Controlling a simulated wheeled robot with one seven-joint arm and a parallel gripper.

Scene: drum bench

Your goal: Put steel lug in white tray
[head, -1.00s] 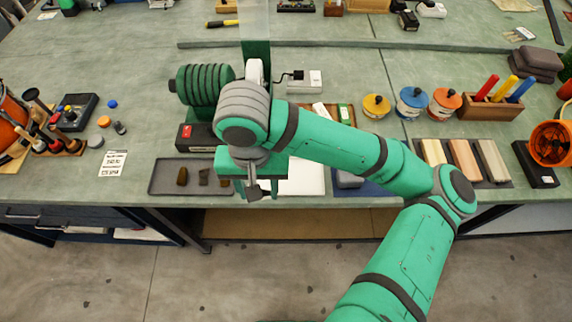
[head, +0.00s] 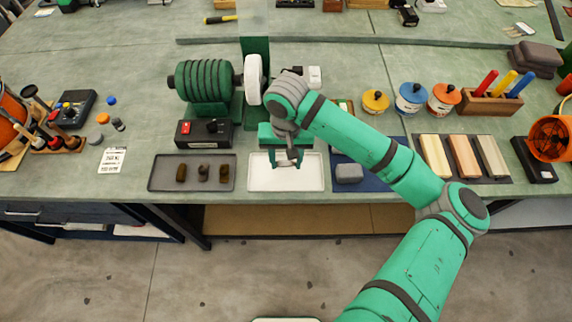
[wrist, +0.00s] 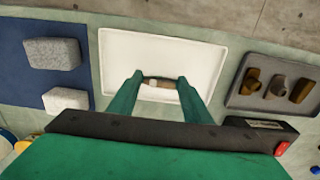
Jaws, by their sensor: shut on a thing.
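My gripper (head: 288,161) is over the white tray (head: 258,181) in the head view. In the wrist view its green fingers (wrist: 160,79) are shut on a small piece with brown and grey metallic parts, the steel lug (wrist: 152,83). The white tray also shows below the fingers in the wrist view (wrist: 120,50). Nothing else shows in it. I cannot tell whether the lug touches the tray floor.
To the right, a blue mat (head: 375,183) bears grey blocks (head: 349,173). Behind stand a black switch box (head: 205,133) and a green machine with a white wheel (head: 254,80).

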